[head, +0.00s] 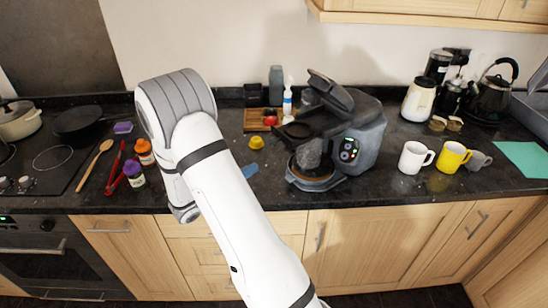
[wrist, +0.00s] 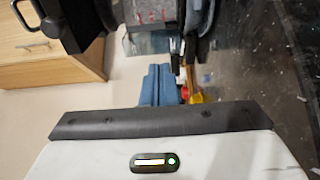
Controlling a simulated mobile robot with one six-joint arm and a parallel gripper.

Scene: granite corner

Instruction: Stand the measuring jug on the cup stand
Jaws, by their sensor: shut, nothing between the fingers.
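The measuring jug (head: 308,153) is a greyish, see-through vessel under the front of the dark coffee machine. It appears upright on the round cup stand (head: 315,183), though its base is hard to make out. In the wrist view, which is turned on its side, a clear body with red marks at the top edge looks like the jug (wrist: 150,14). My gripper's blue-grey fingers (wrist: 158,68) are together and empty, apart from the jug.
The coffee machine (head: 365,125) has its lid raised. Spice jars (head: 145,153) and red tongs (head: 116,170) are further left. A white mug (head: 414,158) and a yellow mug (head: 452,156) stand right.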

